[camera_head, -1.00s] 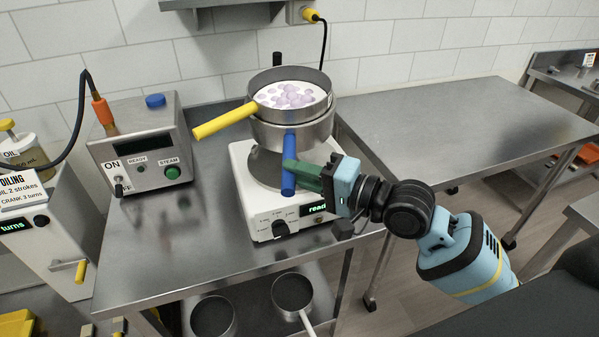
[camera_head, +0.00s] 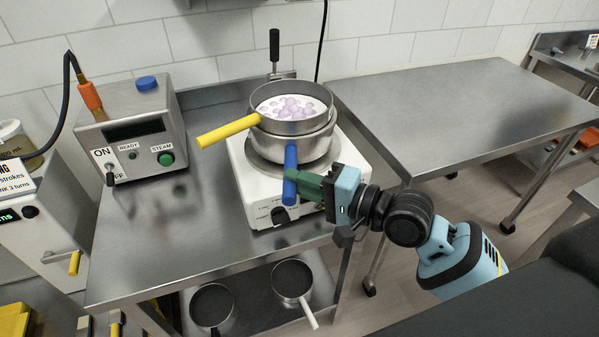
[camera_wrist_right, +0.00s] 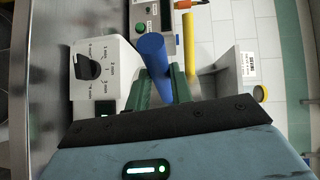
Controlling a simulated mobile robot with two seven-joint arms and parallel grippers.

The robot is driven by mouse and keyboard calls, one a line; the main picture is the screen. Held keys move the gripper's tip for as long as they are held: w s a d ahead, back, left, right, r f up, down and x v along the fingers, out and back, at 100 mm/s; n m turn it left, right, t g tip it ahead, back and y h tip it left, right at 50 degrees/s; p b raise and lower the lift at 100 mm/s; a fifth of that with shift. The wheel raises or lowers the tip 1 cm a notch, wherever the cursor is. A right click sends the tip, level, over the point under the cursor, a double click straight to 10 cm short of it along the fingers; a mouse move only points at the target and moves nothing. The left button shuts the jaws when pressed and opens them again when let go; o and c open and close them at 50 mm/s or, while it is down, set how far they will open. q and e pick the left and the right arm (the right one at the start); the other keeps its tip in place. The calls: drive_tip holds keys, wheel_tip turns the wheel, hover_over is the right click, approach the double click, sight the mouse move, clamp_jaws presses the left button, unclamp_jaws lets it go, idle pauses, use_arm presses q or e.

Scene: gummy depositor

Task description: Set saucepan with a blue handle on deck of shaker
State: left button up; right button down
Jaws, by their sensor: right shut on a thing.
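The saucepan with a blue handle (camera_head: 292,172) has a steel body (camera_head: 312,150) above the round deck (camera_head: 262,172) of the white shaker (camera_head: 240,178). I cannot tell whether its base touches the deck. A yellow-handled pan (camera_head: 228,131) sits on top of it, holding pale purple balls in white powder (camera_head: 290,106). My right gripper (camera_head: 297,186) comes from the right and is shut on the blue handle. In the right wrist view, its green fingers (camera_wrist_right: 160,92) flank the blue handle (camera_wrist_right: 155,62). The shaker's knob (camera_wrist_right: 88,67) shows beside it. My left gripper is not in view.
A steam box (camera_head: 135,132) with a hose stands left of the shaker on the steel table (camera_head: 190,235). Two pans (camera_head: 292,278) lie on the lower shelf. A second steel table (camera_head: 460,115), bare, stands to the right. A black-knobbed lever (camera_head: 275,45) rises behind the shaker.

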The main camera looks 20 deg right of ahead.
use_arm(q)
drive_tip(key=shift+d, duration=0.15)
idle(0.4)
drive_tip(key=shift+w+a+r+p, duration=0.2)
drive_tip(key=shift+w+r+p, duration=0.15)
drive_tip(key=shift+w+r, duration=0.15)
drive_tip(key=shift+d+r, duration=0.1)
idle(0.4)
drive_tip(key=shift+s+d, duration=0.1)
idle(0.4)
